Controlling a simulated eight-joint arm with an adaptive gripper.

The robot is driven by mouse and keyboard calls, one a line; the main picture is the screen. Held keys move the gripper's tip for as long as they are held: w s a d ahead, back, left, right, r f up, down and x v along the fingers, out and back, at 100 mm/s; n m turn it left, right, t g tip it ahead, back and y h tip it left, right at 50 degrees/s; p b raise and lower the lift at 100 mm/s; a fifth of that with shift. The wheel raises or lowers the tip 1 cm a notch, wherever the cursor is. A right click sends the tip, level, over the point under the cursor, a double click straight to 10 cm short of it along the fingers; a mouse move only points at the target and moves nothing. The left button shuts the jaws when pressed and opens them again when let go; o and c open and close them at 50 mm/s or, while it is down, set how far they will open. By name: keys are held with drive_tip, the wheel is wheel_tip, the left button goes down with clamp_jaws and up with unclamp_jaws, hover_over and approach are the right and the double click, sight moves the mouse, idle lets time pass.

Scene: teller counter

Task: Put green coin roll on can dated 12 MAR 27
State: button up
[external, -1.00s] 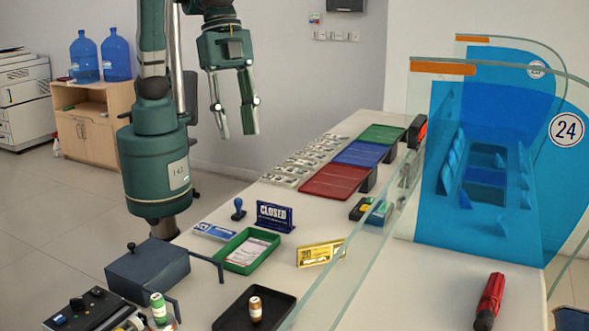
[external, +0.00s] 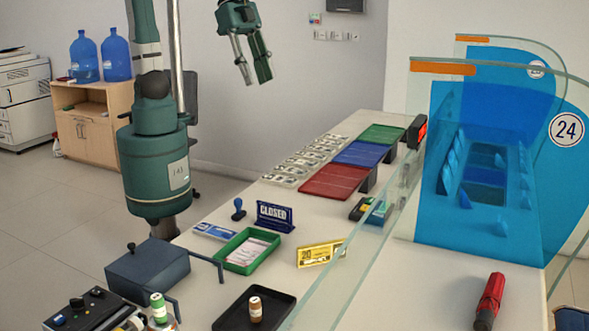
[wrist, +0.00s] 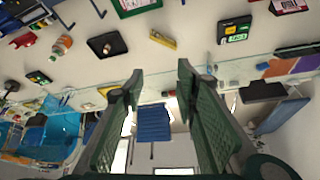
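A small upright roll with green ends and a pale label (external: 158,308) is at the lower left of the external view, close to the front edge. It looks like the green coin roll. A brown roll or can with a white label (external: 256,310) stands in a black tray (external: 226,318). I cannot read the date 12 MAR 27 on anything, so I cannot tell which can bears it. My gripper (external: 257,80) is raised high above the counter, far from these things. In the wrist view its fingers (wrist: 160,70) are apart with nothing between them.
A dark blue box (external: 148,272) with a bent bar stands left of the green tray (external: 232,258). A CLOSED sign (external: 275,216), a yellow plaque (external: 320,254) and a stamp (external: 238,210) stand nearby. A glass screen (external: 345,285) runs along the counter.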

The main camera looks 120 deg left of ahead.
drive_tip(key=s+a+f+n+t, duration=0.1)
drive_tip(key=s+a+f, duration=0.2)
drive_tip(key=s+a, duration=0.6)
drive_tip(key=s+a+f+n+t+y, duration=0.1)
drive_tip(key=s+a+f+n, duration=0.1)
drive_tip(key=s+a, duration=0.8)
drive_tip(key=shift+s+a+f+y, duration=0.2)
drive_tip(key=shift+a+f+y, duration=0.1)
drive_tip(key=shift+f, duration=0.3)
wheel_tip(320, 180, down, 7)
drive_tip(key=b, duration=0.7)
drive_tip(key=shift+r, duration=0.1)
